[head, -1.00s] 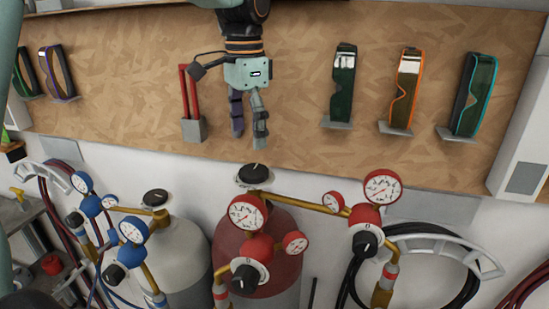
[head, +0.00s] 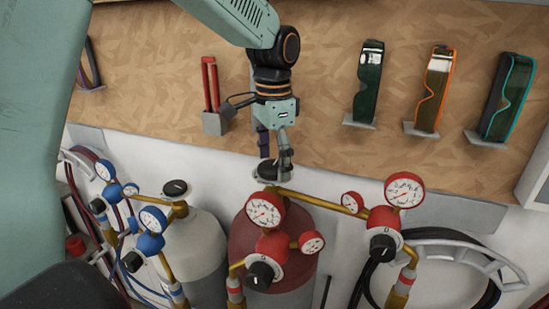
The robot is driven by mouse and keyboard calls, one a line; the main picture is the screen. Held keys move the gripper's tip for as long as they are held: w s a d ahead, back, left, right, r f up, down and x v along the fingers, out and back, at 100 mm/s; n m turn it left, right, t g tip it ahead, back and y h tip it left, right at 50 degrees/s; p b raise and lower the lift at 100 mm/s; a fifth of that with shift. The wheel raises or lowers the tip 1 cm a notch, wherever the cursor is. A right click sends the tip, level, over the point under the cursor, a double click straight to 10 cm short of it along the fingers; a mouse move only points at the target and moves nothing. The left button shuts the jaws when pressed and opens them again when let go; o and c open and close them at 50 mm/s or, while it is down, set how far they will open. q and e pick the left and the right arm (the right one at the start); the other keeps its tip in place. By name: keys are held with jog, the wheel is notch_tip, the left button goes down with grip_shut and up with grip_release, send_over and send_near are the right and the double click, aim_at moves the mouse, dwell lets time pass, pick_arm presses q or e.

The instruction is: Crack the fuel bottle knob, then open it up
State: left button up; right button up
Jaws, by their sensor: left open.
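The fuel bottle is the dark red cylinder (head: 290,267) in the lower middle of the head view. Its black valve knob (head: 266,171) sits on top, above a brass pipe. My left gripper (head: 275,158) points down at this knob from above, its two fingers apart and nothing held between them. One fingertip overlaps the knob's right side in the picture; I cannot tell whether it touches. The fingers partly hide the knob. My right gripper is not in view.
Red gauges (head: 265,210) and a regulator knob (head: 261,275) crowd the bottle's front. A grey bottle (head: 198,250) with blue gauges (head: 150,220) stands left. Goggles (head: 435,85) and a red-handled tool (head: 211,85) hang on the board behind. A black hose coil (head: 430,235) hangs right.

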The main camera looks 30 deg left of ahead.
pick_arm(q)
jog(key=shift+s+a, duration=0.1)
jog(key=shift+s, duration=0.1)
jog(key=shift+r, duration=0.1)
jog(key=shift+c, duration=0.8)
jog(key=shift+w, duration=0.2)
jog(key=c, duration=0.6)
jog(key=shift+s, duration=0.1)
jog(key=c, duration=0.4)
jog(key=shift+n, duration=0.3)
jog(key=shift+n, duration=2.6)
